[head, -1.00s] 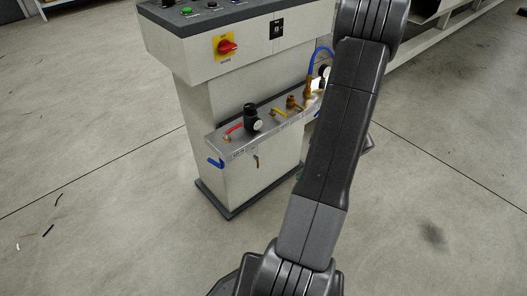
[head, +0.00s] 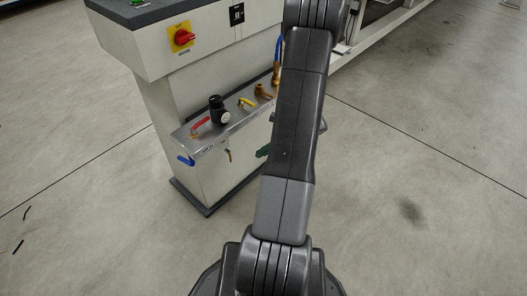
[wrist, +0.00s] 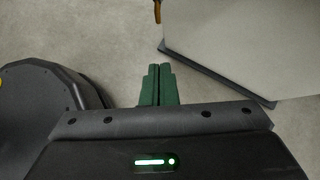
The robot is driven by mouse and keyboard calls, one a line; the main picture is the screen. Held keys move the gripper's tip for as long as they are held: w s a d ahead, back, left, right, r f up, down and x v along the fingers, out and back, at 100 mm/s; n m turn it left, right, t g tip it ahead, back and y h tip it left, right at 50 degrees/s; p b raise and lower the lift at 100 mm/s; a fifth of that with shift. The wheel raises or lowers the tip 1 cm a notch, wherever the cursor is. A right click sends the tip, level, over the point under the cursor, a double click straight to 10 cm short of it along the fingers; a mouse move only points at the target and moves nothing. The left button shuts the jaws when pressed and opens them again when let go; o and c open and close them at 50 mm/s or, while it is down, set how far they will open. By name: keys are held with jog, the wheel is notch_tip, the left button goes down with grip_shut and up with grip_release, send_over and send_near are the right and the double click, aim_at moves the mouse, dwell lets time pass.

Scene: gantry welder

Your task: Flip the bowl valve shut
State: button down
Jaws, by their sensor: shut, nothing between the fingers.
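The valve panel (head: 215,133) is a metal shelf on the pale pedestal. A black regulator with a gauge (head: 217,108) stands on it. Below the shelf hangs a small valve with a dark, thin lever (head: 229,155); it may be the bowl valve, and its lever points roughly down. A yellow-brown piece (wrist: 157,12) at the top edge of the wrist view may be part of it. My gripper (wrist: 158,72) has green fingers, closed together and empty. In the head view its green tip (head: 263,151) shows right of the small valve, apart from it; my arm hides the rest.
The shelf also carries a red lever (head: 200,124), a yellow lever (head: 247,102) and a brass fitting (head: 264,91). A red rotary switch (head: 184,37) is above. The floor right of the pedestal (head: 190,185) is open.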

aim_at(230, 157)
jog(key=a+f+b, duration=0.2)
jog(key=a+f, duration=0.2)
jog(key=a, duration=0.4)
jog(key=shift+w+a+b, duration=0.15)
jog(key=shift+w+b, duration=0.1)
jog(key=shift+b, duration=0.15)
